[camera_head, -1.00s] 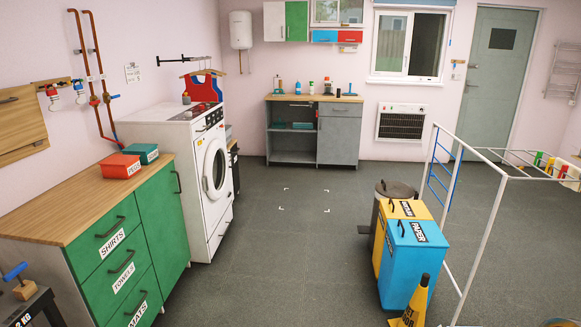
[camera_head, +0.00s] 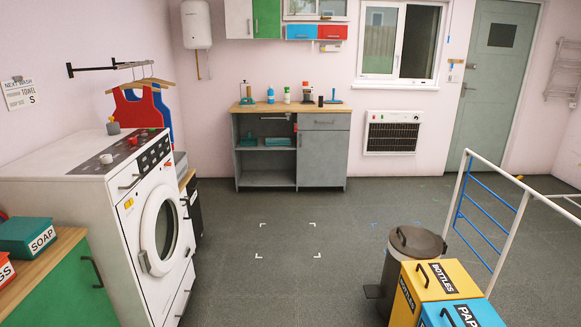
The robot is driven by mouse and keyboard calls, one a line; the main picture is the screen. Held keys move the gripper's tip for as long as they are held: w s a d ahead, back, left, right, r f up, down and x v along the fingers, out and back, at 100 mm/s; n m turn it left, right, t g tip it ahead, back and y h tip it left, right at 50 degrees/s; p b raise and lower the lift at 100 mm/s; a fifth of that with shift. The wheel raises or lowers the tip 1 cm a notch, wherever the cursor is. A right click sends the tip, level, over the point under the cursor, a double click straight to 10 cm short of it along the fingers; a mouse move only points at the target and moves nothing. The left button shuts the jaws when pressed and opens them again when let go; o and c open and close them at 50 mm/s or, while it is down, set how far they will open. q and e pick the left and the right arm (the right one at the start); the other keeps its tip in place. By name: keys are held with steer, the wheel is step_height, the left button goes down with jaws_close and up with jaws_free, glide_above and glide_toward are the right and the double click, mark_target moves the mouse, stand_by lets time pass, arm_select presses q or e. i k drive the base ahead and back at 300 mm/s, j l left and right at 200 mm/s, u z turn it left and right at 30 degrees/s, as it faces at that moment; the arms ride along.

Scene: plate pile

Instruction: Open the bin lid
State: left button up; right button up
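A round grey-brown bin (camera_head: 396,268) with a pedal at its base stands on the floor right of centre. Its domed lid (camera_head: 417,241) has a dark handle and is down. A yellow bin labelled BOTTLES (camera_head: 428,285) stands in front of it, with a flat closed lid and a dark handle. A blue bin (camera_head: 459,314) with a label reading PAP is partly cut off at the bottom edge, and its lid is also closed. Neither of my grippers is in view.
A white washing machine (camera_head: 147,235) and a green cabinet (camera_head: 62,285) line the left side. A white rack with blue bars (camera_head: 489,224) stands right of the bins. The floor in the middle, with white corner marks (camera_head: 288,240), is clear.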

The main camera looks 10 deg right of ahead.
mark_target(416, 242)
steer(key=i+j+z, duration=0.1)
steer(key=i+z, duration=0.35)
steer(key=i+j+z, duration=0.25)
steer(key=z, duration=0.2)
steer(key=i+j+z, duration=0.7)
steer(key=j+z, duration=0.25)
steer(key=l, duration=0.15)
